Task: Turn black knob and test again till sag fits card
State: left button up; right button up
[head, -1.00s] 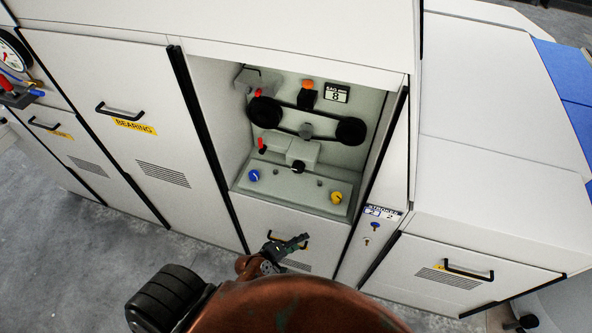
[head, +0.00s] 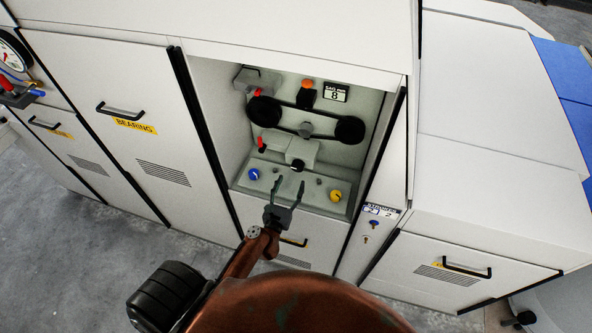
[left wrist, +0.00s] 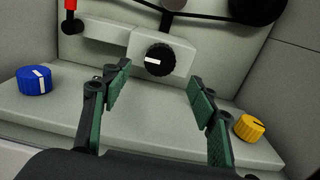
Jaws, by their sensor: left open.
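The black knob (head: 298,164) sits on a grey block inside the open bay, and shows with a white pointer mark in the left wrist view (left wrist: 159,60). My left gripper (head: 289,184) is open and empty, in front of and below the black knob, apart from it. Its green-padded fingers (left wrist: 158,92) stand either side of the knob in the left wrist view. The sag display (head: 336,93) reads 8. A belt (head: 308,110) runs between two black pulleys. A card (head: 380,211) with small print is on the post at right. My right gripper is not in view.
A blue knob (head: 254,174) and a yellow knob (head: 336,196) flank the black one on the ledge. Red-handled parts (head: 262,144) stand at the left of the bay. The bay's side walls limit room left and right.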

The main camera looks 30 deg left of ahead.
aim_at(297, 169)
pick_arm(q)
jog(key=x, duration=0.7)
jog(key=shift+w+p, duration=0.2)
jog(key=shift+p, duration=0.1)
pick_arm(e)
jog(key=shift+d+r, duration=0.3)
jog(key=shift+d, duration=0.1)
pick_arm(q)
jog(key=shift+c, duration=0.5)
jog(key=c, duration=1.1)
jog(key=shift+o, duration=0.2)
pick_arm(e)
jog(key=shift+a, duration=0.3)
pick_arm(q)
jog(key=shift+m, duration=0.4)
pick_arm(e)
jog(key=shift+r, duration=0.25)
